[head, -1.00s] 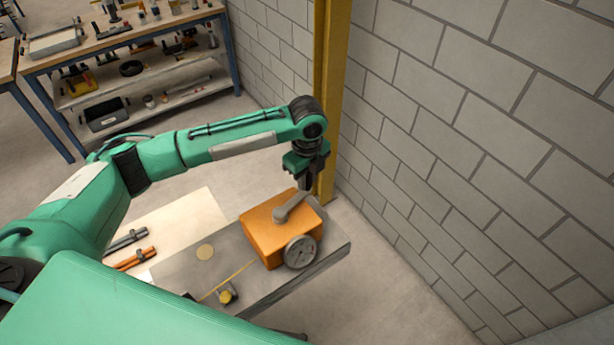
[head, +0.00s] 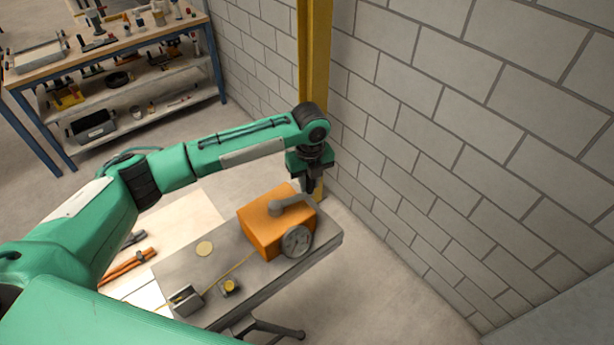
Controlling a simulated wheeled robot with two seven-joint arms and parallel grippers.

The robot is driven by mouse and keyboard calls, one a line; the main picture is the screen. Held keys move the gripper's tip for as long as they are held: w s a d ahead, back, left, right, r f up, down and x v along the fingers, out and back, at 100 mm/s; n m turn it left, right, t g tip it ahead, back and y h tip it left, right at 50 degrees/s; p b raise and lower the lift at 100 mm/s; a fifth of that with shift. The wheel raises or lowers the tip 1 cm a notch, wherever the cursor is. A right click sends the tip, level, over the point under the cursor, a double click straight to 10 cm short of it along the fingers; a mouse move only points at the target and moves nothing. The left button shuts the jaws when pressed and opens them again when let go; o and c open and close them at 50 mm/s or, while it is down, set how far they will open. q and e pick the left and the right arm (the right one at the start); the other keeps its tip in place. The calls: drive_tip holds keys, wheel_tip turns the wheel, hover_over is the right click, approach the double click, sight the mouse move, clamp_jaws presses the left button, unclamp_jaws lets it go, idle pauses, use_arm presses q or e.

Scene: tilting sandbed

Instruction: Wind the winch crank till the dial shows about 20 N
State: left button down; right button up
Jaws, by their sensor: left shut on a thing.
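The orange winch box (head: 262,226) sits on a grey bench plate (head: 205,275). Its grey crank arm (head: 287,204) lies across the top and reaches right, toward my left gripper. My left gripper (head: 311,187) points down at the crank's outer end and is shut on the crank handle, which the fingers mostly hide. A round grey dial (head: 297,241) is on the box's front face; its reading is too small to tell. A yellow line (head: 238,266) runs from the box to the lower left. My right gripper is not in view.
A yellow post (head: 315,65) and a block wall (head: 450,150) stand close behind and right of the winch. Small fittings (head: 231,287) and a bracket (head: 185,300) are on the plate. A workbench with tools (head: 110,45) stands far left.

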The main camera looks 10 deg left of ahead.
use_arm(q)
drive_tip(key=c, duration=1.4)
unclamp_jaws()
drive_tip(key=shift+o, duration=0.8)
drive_tip(key=shift+r, duration=0.2)
wheel_tip(320, 180, up, 12)
drive_tip(key=b, duration=0.4)
drive_tip(key=shift+r, duration=0.75)
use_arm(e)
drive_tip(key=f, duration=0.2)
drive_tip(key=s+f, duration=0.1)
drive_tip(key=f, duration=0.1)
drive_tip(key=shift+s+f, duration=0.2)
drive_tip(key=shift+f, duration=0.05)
